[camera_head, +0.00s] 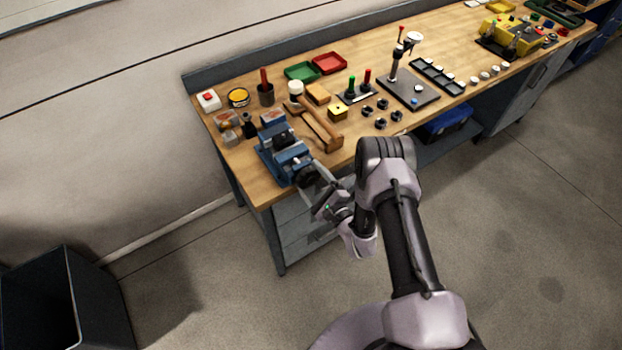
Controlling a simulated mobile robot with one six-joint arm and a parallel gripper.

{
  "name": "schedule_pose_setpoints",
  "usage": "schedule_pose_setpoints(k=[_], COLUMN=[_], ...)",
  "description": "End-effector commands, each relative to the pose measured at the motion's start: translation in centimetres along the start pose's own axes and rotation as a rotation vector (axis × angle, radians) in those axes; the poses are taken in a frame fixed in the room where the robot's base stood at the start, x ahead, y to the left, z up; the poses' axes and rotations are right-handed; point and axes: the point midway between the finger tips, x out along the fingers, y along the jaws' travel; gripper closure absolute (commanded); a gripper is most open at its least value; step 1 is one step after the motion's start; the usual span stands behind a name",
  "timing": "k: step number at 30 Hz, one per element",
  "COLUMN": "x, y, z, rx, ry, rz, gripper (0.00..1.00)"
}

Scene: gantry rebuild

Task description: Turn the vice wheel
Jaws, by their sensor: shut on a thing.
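A blue bench vice (280,151) stands at the front left corner of the wooden workbench (232,162). Its dark wheel (306,176) faces the front edge of the bench, toward my arm. My gripper (314,186) reaches in from the lower right and is shut on the vice wheel. The gripper and wrist cover part of the wheel, so the exact hold on its rim is hidden.
A wooden mallet (323,132) lies just right of the vice. Small boxes, a tin (238,97) and a red-button box (208,100) stand behind it. Green (301,71) and red (330,63) trays lie farther back. The floor in front is clear; a dark bin (62,300) stands lower left.

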Motion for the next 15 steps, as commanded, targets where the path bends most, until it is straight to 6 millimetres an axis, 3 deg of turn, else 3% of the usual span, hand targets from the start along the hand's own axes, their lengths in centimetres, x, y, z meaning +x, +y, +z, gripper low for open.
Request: schedule_pose_setpoints(k=[15], x=[0.0], y=[0.05], z=[0.02], rx=[0.086], ry=[0.0], rz=[0.001], gripper=[0.66])
